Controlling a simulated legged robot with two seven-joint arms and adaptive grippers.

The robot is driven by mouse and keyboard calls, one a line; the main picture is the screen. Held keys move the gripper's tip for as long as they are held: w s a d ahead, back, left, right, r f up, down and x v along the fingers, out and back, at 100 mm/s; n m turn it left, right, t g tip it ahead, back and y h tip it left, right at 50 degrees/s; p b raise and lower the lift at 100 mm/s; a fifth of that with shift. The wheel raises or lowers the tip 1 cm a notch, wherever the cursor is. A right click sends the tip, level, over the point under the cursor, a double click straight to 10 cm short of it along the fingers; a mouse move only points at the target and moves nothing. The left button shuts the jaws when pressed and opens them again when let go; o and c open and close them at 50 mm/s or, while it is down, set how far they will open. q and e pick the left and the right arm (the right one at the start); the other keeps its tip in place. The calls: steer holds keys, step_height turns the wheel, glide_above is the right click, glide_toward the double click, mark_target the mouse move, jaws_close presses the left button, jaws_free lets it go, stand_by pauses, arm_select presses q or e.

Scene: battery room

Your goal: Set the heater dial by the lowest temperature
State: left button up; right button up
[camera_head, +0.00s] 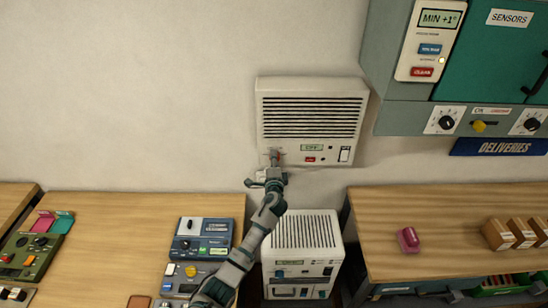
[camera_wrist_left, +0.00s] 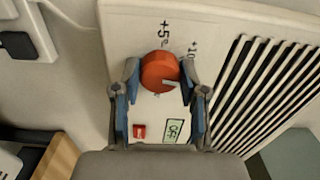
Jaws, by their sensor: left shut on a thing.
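A white heater (camera_head: 312,112) hangs on the wall, with a black slotted grille. Its orange-red dial (camera_wrist_left: 158,70) has a pale pointer mark and sits below +5° and +10° markings. My left gripper (camera_head: 275,158) reaches up to the heater's lower left; in the wrist view its blue-padded fingers (camera_wrist_left: 160,76) are shut on the dial from both sides. A small heater display (camera_wrist_left: 174,131) reads OFF, beside a red button (camera_wrist_left: 140,131). The sensors panel's display (camera_head: 440,18) at upper right reads MIN +1°. My right gripper is out of view.
A grey-teal cabinet (camera_head: 403,118) with knobs hangs right of the heater. A white box unit (camera_head: 303,229) stands below it. Wooden tables (camera_head: 120,215) flank this unit, bearing control boxes at left, and a pink object (camera_head: 408,240) and brown boxes (camera_head: 498,235) at right.

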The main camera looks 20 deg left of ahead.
arm_select(q)
steer(key=m+p, duration=0.1)
steer(key=m, duration=0.1)
steer(key=m+p, duration=0.1)
steer(key=shift+f+m, duration=0.3)
steer(key=shift+m, duration=0.1)
steer(key=shift+s+d+f, duration=0.1)
steer(key=o, duration=1.1)
steer(key=shift+o, duration=0.2)
steer(key=v, duration=1.1)
steer(key=shift+s+d, duration=0.25)
